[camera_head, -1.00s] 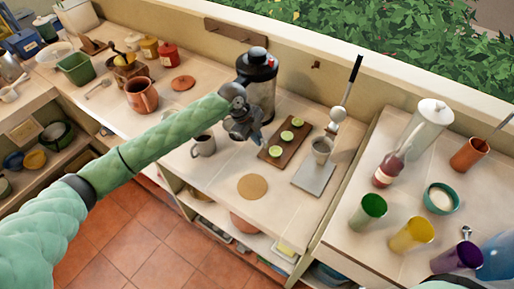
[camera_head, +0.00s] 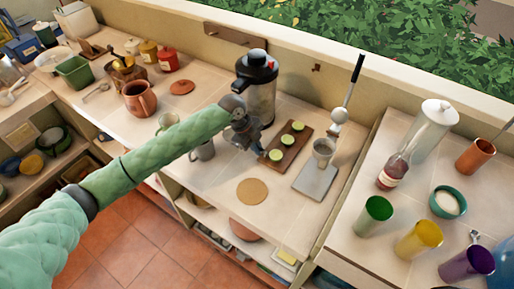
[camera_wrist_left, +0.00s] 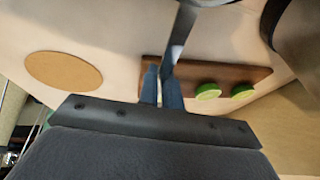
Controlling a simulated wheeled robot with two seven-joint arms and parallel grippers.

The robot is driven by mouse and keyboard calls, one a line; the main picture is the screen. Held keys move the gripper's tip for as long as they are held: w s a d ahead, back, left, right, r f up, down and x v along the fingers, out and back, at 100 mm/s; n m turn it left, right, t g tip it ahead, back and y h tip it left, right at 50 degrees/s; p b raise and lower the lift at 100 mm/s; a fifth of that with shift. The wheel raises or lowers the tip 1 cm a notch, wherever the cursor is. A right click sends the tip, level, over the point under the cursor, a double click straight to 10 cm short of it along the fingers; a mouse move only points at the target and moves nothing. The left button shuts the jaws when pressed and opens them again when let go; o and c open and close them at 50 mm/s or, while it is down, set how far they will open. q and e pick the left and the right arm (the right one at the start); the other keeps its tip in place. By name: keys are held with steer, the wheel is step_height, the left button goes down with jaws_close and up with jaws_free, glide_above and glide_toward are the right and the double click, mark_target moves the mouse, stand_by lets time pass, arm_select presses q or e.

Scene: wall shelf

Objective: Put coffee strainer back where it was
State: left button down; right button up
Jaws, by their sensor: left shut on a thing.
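My left gripper (camera_head: 256,147) is over the counter beside the lime board, between the black-topped dispenser and the round disc. In the left wrist view its two blue-grey fingers (camera_wrist_left: 161,88) are close together on a thin metal strip (camera_wrist_left: 180,35). The strip looks like the handle of the coffee strainer; the rest of it runs out of the top of that view. The strainer's bowl cannot be made out in the head view. My right gripper is not in view.
A board with limes (camera_head: 290,146) lies right of the gripper, and a black-topped dispenser (camera_head: 258,85) stands behind. A round disc (camera_head: 252,191) lies in front.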

arm_select(q)
steer(key=shift+f, duration=0.25)
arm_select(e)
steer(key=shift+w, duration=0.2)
arm_select(q)
steer(key=shift+f, duration=0.35)
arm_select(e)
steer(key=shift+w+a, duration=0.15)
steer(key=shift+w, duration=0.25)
arm_select(q)
steer(key=c, duration=1.6)
jaws_free()
steer(key=shift+s+f, duration=0.1)
steer(key=shift+f, duration=0.05)
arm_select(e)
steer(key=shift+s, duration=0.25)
